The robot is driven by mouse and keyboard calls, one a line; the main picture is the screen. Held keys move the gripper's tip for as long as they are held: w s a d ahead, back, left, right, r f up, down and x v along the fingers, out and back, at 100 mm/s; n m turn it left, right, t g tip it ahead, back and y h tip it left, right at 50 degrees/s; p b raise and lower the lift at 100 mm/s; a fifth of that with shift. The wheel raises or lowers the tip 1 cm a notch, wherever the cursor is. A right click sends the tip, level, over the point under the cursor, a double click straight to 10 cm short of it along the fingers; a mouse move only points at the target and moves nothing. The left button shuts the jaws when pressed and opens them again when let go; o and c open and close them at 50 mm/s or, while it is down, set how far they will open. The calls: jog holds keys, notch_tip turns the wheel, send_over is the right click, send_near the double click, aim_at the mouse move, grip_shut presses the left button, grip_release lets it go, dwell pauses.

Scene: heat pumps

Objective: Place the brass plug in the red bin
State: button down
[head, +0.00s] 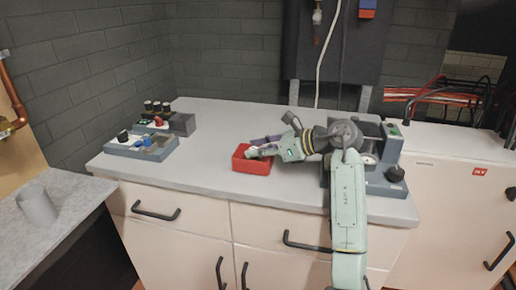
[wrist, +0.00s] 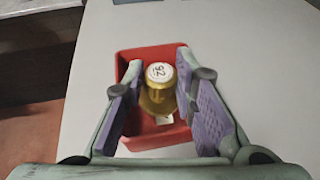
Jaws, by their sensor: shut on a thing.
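The red bin (head: 252,166) is a small open box near the front middle of the worktop. It also shows in the wrist view (wrist: 124,68). The brass plug (wrist: 158,92) is gold-coloured with a white round label marked 92 on its top. My gripper (wrist: 165,85) is shut on the brass plug, with a purple pad on each side. The plug is upright over the bin's opening; I cannot tell whether it touches the bin floor. In the head view my gripper (head: 262,147) is at the bin, and the plug is not clearly visible.
Grey trays with small knobs and plugs (head: 150,140) stand at the worktop's left. A grey device (head: 388,165) stands at the right behind my arm. A grey cup (head: 37,205) is on the left side table. The worktop left of the bin is clear.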

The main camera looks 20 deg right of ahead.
jog(key=shift+f, duration=0.1)
jog(key=shift+f, duration=0.15)
jog(key=c, duration=1.6)
grip_release()
